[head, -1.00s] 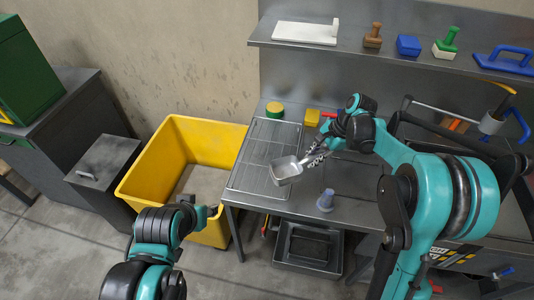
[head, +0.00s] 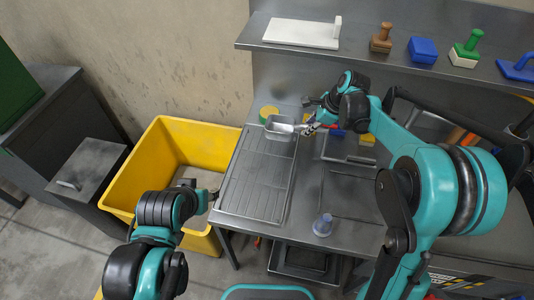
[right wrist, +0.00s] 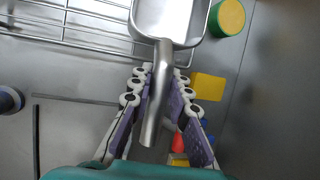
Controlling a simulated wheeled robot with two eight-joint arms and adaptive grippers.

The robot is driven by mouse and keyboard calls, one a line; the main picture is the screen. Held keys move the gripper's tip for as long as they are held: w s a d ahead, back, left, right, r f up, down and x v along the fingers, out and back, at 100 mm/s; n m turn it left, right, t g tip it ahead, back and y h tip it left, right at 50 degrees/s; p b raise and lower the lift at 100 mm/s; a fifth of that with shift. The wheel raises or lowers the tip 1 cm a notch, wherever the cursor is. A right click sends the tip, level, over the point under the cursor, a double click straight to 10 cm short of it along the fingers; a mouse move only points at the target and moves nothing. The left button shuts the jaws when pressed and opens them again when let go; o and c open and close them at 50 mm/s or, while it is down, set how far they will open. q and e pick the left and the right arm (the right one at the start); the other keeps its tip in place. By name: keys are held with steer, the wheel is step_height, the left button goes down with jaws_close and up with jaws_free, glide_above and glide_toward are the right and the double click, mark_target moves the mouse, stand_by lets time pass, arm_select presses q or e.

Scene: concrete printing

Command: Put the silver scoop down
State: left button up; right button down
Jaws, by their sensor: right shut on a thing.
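The silver scoop (head: 279,127) has a square pan and hangs over the far end of the wire rack (head: 250,192) on the metal worktop. My right gripper (head: 311,128) is shut on its handle, with the pan pointing left. In the right wrist view the scoop's handle (right wrist: 156,95) lies between the two fingers and the pan lies beyond the fingertips, near the rack's bars. I cannot tell whether the pan touches the rack. My left gripper (head: 207,192) is by the yellow bin, small and dark; its jaws are unclear.
A green-and-yellow round item (head: 268,113) stands just behind the scoop. A yellow block (head: 367,139) lies right of my right gripper. A blue-grey cup (head: 322,225) stands near the front edge. The yellow bin (head: 130,190) is left of the worktop. The rack's nearer part is clear.

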step_height(320, 180, down, 9)
steer(key=b, duration=0.3)
steer(key=shift+f+b, duration=0.15)
steer(key=shift+b, duration=0.25)
steer(key=shift+f, duration=0.25)
steer(key=shift+f, duration=0.15)
steer(key=c, duration=1.4)
jaws_free()
steer(key=shift+c, duration=0.2)
